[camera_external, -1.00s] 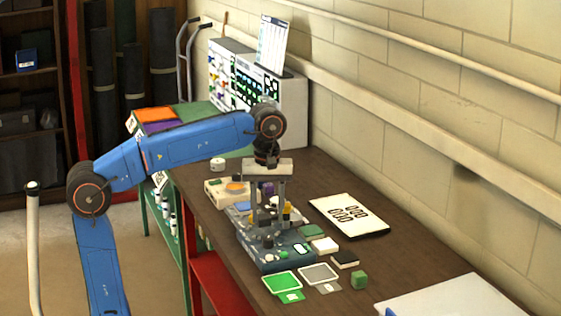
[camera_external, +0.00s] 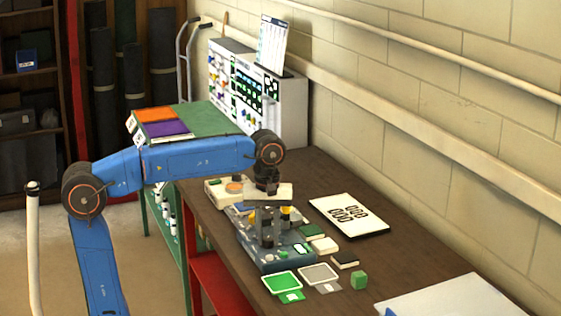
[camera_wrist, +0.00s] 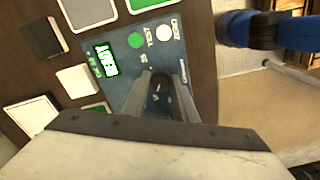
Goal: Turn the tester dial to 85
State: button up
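The blue tester (camera_external: 258,259) stands on the brown bench. Its panel (camera_wrist: 125,78) shows in the wrist view, with a lit green display (camera_wrist: 105,60) too small and tilted to read. A round green button (camera_wrist: 135,40) and a pale round button (camera_wrist: 163,33) are beside the display. My gripper (camera_external: 268,243) points down onto the tester. In the wrist view its two fingers (camera_wrist: 161,78) stand either side of a dark dial, with a narrow gap between them. I cannot tell whether they press on it. The dial's setting is hidden.
A white number sheet (camera_external: 348,214) lies to the right. Small blocks (camera_external: 324,245) sit close beside the tester. The wall borders the bench.

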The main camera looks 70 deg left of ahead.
jog(key=shift+c, duration=1)
jog(key=shift+m, duration=0.3)
jog(key=m, duration=1.2)
jog(key=shift+m, duration=0.3)
jog(key=m, duration=0.5)
jog(key=shift+m, duration=2.4)
